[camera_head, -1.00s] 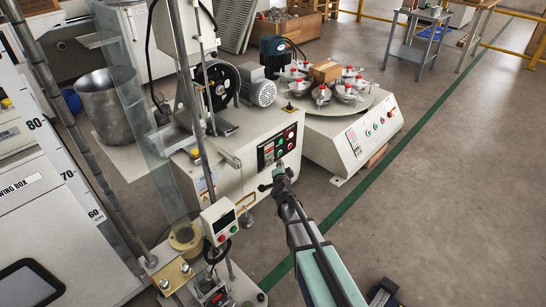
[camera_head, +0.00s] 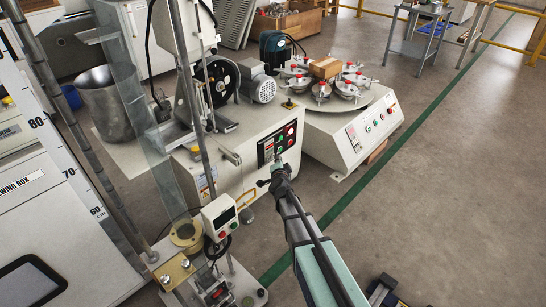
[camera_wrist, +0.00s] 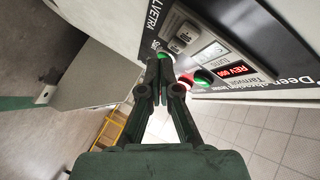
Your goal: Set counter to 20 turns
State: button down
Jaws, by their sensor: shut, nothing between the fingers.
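The counter panel is a black control panel (camera_head: 267,152) on the front of a cream machine. In the wrist view it shows a red-lit display (camera_wrist: 230,71), which seems to read "REV 000", beside a label that looks like "Turns" and small grey keys (camera_wrist: 184,38). A green button (camera_wrist: 203,78) and a red button (camera_wrist: 186,80) sit near the display. My gripper (camera_head: 277,164) is shut and empty at the panel. In the wrist view its fingertips (camera_wrist: 159,58) are together, close to another green button that they partly cover. I cannot tell whether they touch it.
A round turntable machine (camera_head: 355,125) with several red-topped pots stands behind to the right. A small box with a display (camera_head: 219,214) stands on a post at the left front. A handle (camera_head: 230,155) projects from the cream machine. The floor at right is open.

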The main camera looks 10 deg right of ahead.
jog(key=shift+w, duration=0.1)
dwell(0.6)
jog(key=shift+w+a+p, duration=0.25)
jog(key=shift+p, duration=0.2)
jog(key=shift+w+a+p, duration=0.2)
jog(key=shift+w+p, duration=0.05)
jog(key=shift+p, duration=0.1)
dwell(0.5)
dwell(0.3)
jog(key=shift+s+d+b, duration=0.4)
jog(key=shift+s+d, duration=0.05)
jog(key=shift+s, duration=0.15)
jog(key=shift+s+d+b, duration=0.8)
jog(key=shift+s, duration=0.2)
jog(key=shift+s+d+b, duration=0.75)
jog(key=shift+s+b, duration=0.05)
jog(key=shift+s, duration=0.2)
